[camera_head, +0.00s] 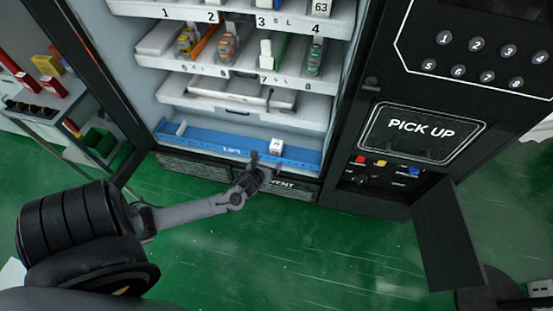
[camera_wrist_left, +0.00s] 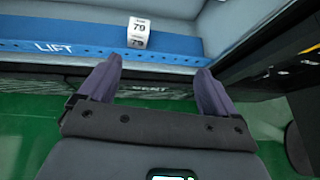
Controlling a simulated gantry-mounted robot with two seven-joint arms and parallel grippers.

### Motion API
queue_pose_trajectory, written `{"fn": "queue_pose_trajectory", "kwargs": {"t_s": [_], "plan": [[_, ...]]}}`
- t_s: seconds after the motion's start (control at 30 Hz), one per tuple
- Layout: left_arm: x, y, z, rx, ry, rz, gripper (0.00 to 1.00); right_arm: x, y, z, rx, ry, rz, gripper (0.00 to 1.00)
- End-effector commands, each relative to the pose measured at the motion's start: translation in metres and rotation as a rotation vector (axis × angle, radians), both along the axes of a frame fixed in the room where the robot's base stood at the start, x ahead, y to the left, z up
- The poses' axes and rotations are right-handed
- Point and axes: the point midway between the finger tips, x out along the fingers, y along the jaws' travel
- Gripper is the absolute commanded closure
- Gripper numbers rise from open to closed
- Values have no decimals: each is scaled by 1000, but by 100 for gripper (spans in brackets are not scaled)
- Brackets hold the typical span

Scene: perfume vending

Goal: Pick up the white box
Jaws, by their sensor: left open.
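A small white box (camera_head: 276,146) sits on the blue lift tray (camera_head: 221,144) at the bottom of the open vending machine. In the left wrist view the white box (camera_wrist_left: 138,33) carries the number 79 and stands upright near the blue tray's front rim (camera_wrist_left: 60,47). My left gripper (camera_head: 266,165) is just in front of the tray, below and slightly left of the box in the head view. In the left wrist view its two fingers (camera_wrist_left: 158,85) are spread, with nothing between them, and the box is beyond them. My right gripper is not in view.
Shelves (camera_head: 250,70) with bottles and boxes are above the tray. The pick-up panel (camera_head: 421,134) and an open dark flap (camera_head: 447,235) are at the right. A side rack (camera_head: 50,98) stands at the left. The green floor in front is mostly clear.

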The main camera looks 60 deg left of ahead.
Motion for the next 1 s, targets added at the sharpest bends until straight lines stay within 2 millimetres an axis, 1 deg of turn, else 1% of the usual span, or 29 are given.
{"fn": "queue_pose_trajectory", "kwargs": {"t_s": [0.03, 0.17, 0.2, 0.3, 0.4, 0.5, 0.6, 0.83, 1.0], "plan": [[5, 13, -36, 25, -3, 5, 8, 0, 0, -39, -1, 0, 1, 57], [15, 44, -74, 75, -13, 26, 8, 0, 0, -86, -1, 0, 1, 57], [18, 52, -85, 89, -14, 32, 8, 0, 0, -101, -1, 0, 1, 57], [27, 71, -109, 118, -21, 44, 8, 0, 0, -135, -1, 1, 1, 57], [38, 83, -125, 138, -36, 50, 8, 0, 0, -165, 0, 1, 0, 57], [51, 90, -134, 152, -58, 49, 8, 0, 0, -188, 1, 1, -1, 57], [59, 94, -140, 160, -75, 48, 8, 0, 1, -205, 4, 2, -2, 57], [72, 98, -149, 163, -95, 50, 8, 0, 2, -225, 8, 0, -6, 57], [88, 110, -158, 163, -99, 51, 8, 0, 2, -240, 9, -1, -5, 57]]}}
